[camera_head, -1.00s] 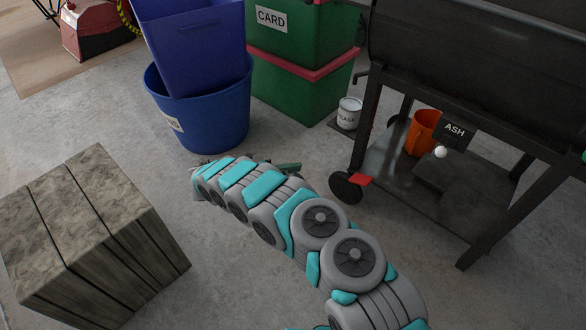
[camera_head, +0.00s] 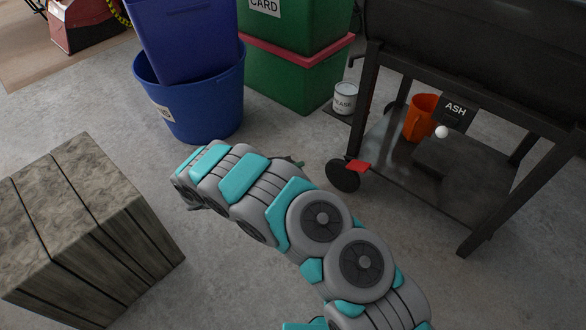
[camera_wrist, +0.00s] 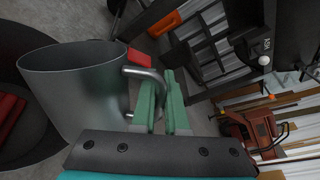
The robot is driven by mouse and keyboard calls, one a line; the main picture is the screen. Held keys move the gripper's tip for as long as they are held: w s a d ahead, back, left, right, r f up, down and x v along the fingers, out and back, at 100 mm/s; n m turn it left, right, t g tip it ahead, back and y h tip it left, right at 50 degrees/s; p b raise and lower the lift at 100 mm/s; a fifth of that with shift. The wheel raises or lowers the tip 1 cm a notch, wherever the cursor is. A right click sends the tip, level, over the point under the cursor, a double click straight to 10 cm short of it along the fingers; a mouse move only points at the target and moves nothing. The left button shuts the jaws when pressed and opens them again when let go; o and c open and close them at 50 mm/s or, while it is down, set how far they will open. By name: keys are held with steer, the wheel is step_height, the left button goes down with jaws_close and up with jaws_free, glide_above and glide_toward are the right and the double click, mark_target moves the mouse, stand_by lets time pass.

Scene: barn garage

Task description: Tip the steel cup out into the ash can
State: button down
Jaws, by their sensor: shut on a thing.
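The steel cup (camera_wrist: 82,88) shows large in the wrist view, a plain grey metal cup with a loop handle (camera_wrist: 146,75) on its right. My gripper (camera_wrist: 170,88) is shut on that handle with its green fingers. The inside of the cup is mostly out of sight, and I cannot tell what it holds. In the head view my arm hides the cup, and only a bit of my green gripper shows past it. A dark round open container (camera_wrist: 15,158) with red pieces inside lies behind the cup in the wrist view; I see no label on it.
A black grill cart (camera_head: 462,205) stands at right with an ASH sign (camera_head: 455,110), a white knob (camera_head: 441,132) and an orange container (camera_head: 420,118). A white grease can (camera_head: 345,98), blue bins (camera_head: 190,100) and green bins (camera_head: 295,75) are behind. A wooden crate (camera_head: 85,225) is at left.

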step_height(320, 180, down, 7)
steer(key=s+m+t+b, duration=0.1)
steer(key=m+t+b, duration=0.1)
steer(key=m+b, duration=0.7)
steer(key=shift+s+d+m+h+b, duration=0.2)
steer(key=shift+d+m+h+b, duration=0.15)
steer(key=shift+b, duration=2)
steer(key=w+d+r+p, duration=0.1)
steer(key=d+r+p, duration=0.6)
steer(key=r, duration=0.5)
steer(key=w+d+r+p, duration=0.2)
steer(key=d+r+p, duration=0.6)
steer(key=d+r, duration=0.2)
step_height(320, 180, up, 2)
steer(key=shift+w, duration=0.2)
